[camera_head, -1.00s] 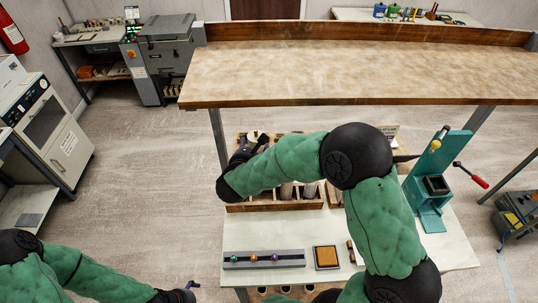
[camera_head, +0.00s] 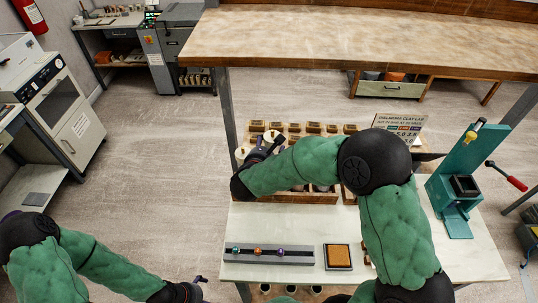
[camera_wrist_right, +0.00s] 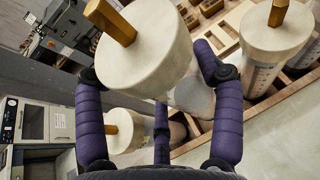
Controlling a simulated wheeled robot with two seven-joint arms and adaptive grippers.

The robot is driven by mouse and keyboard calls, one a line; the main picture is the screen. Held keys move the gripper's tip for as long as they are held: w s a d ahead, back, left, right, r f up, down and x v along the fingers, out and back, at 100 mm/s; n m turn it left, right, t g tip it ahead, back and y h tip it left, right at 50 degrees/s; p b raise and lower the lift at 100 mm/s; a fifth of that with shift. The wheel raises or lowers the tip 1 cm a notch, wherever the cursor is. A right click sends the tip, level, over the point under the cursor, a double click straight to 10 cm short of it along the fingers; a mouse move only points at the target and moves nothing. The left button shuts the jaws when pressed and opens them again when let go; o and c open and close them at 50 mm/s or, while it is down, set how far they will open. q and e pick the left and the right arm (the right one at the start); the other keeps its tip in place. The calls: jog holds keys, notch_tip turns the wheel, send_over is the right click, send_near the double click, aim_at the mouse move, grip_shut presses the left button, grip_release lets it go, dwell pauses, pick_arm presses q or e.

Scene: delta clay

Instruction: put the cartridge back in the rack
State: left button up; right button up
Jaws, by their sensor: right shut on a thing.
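The wooden rack (camera_head: 290,198) stands at the back of the low table, with several compartments partly hidden behind my right arm. My right gripper (camera_head: 262,148) is over its left part. In the right wrist view, its purple fingers (camera_wrist_right: 160,92) are shut on a cartridge (camera_wrist_right: 148,48) with a round cream cap and a gold-brown tab. The cartridge's lower end is hidden. Another capped cartridge (camera_wrist_right: 268,28) stands in the rack at right, and one more (camera_wrist_right: 125,131) shows at lower left. My left gripper (camera_head: 201,283) is at the bottom, left of the table; its finger opening is unclear.
A teal press (camera_head: 458,185) with a red-handled lever stands at the table's right. A sign (camera_head: 400,125) is behind the rack. A grey strip with three beads (camera_head: 268,254) and a tan square pad (camera_head: 338,257) lie in front. A wooden shelf (camera_head: 360,50) spans the back.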

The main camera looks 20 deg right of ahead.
notch_tip(320, 180, down, 8)
jog(key=b, duration=0.5)
jog(key=shift+r, duration=0.25)
jog(key=shift+f, duration=0.1)
dwell(1.2)
jog(key=o, duration=1.7)
jog(key=shift+o, duration=0.4)
jog(key=shift+f, duration=0.1)
jog(key=v, duration=1.2)
